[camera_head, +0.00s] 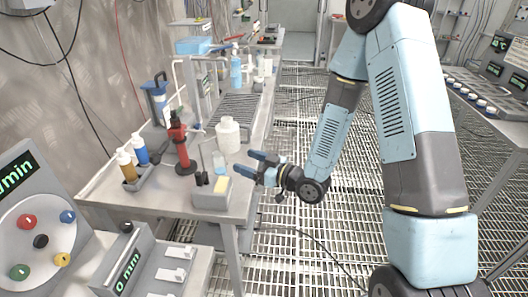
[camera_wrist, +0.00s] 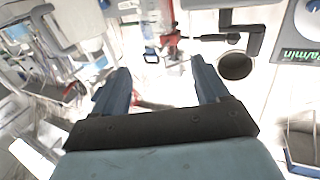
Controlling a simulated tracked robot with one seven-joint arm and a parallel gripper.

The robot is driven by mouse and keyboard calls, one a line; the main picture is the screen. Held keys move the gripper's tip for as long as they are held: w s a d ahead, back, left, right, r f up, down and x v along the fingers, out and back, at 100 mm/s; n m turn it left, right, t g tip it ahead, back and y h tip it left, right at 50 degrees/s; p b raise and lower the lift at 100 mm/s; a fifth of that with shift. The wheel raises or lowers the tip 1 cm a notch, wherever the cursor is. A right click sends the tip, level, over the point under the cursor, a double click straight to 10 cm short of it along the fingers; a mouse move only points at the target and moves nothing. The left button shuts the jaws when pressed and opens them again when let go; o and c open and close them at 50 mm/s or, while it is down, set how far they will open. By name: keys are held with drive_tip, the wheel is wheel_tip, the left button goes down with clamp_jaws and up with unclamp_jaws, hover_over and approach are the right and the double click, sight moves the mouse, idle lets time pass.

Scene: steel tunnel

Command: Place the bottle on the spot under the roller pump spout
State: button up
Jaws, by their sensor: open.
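A white bottle (camera_head: 228,137) with a narrower neck stands upright on the left steel bench, just behind my gripper. My gripper (camera_head: 244,164) is at the bench's right edge, its two blue fingers apart and pointing left, with nothing seen held between them. In the wrist view my gripper (camera_wrist: 158,82) is also open. The roller pump (camera_head: 42,232), with a green "/min" display and coloured knobs, is at the lower left. It shows partly in the wrist view (camera_wrist: 303,32). I cannot make out its spout or the spot under it.
A red stand device (camera_head: 180,147) is left of the white bottle. A grey box (camera_head: 211,193) with a yellow top patch is near the bench's front edge, close to my gripper. Amber and blue bottles (camera_head: 139,148) stand in a holder. Grating floor (camera_head: 300,240) lies right of the bench.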

drive_tip(key=w+d+r+m+t+h, duration=0.1)
drive_tip(key=w+d+r+m+h, duration=0.1)
drive_tip(key=d+r+h, duration=0.65)
drive_tip(key=w+d+r+m+t+h, duration=0.1)
drive_tip(key=w+d+r+m+h, duration=0.3)
drive_tip(key=d, duration=0.7)
drive_tip(key=s+d+r+m+g+h, duration=0.1)
drive_tip(key=s+d+r+m, duration=0.1)
drive_tip(key=s, duration=0.6)
drive_tip(key=s+d+r+m+g+h, duration=0.1)
drive_tip(key=s+d+r+m+g, duration=0.1)
drive_tip(key=s+d+r, duration=0.3)
drive_tip(key=s+d+r+m+g+h, duration=0.1)
drive_tip(key=s+r, duration=0.5)
drive_tip(key=s, duration=0.7)
drive_tip(key=d+m, duration=0.1)
drive_tip(key=d, duration=0.1)
drive_tip(key=shift+s+d+m+g, duration=0.25)
drive_tip(key=shift+d+m+g, duration=0.05)
drive_tip(key=shift+d, duration=0.05)
drive_tip(key=shift+h, duration=0.25)
